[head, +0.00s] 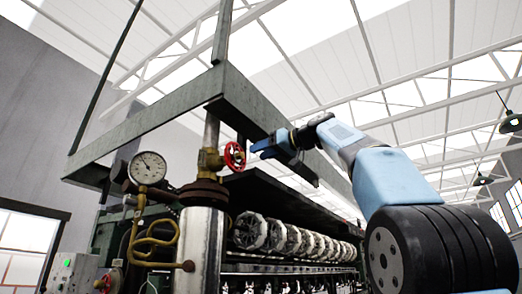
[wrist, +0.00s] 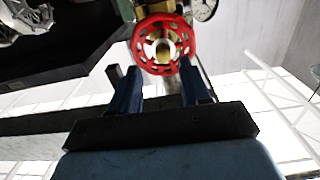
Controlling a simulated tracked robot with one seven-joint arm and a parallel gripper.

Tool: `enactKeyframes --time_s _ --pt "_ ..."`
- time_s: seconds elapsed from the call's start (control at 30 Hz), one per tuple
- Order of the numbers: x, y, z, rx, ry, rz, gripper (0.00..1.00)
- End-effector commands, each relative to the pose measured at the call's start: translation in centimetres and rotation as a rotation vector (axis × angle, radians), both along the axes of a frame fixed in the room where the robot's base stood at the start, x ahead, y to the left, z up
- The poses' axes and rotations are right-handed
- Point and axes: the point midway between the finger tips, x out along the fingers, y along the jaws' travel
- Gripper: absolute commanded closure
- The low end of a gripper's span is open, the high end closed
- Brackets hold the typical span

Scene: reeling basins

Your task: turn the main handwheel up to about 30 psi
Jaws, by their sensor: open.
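The red main handwheel (head: 235,156) sits on a brass valve (head: 210,162) on top of the vertical pipe in the head view. It also shows in the wrist view (wrist: 188,47), face on, just beyond the fingertips. My gripper (head: 256,147) is open and just right of the wheel, pointing at it. In the wrist view my two blue fingers (wrist: 162,78) stand apart below the wheel's lower rim, and I cannot tell whether they touch it. The round pressure gauge (head: 148,168) is left of the valve; its needle and numbers are too small to read. Part of the gauge shows in the wrist view (wrist: 205,6).
A green steel beam frame (head: 150,120) hangs above and behind the wheel. A row of reels (head: 285,238) lies below right. A coiled brass tube (head: 150,240), a smaller red wheel (head: 108,281) and a control box (head: 72,273) are at lower left.

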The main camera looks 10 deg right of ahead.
Motion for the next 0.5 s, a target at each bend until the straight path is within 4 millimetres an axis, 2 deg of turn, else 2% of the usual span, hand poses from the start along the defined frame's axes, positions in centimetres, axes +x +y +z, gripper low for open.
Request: enactKeyframes --time_s 0.17,0.5 --pt "0.4 0.6 0.6 -0.001 -0.021 0.013 0.53" --pt "3.4 3.7 0.5 -0.002 -0.019 0.013 0.53"
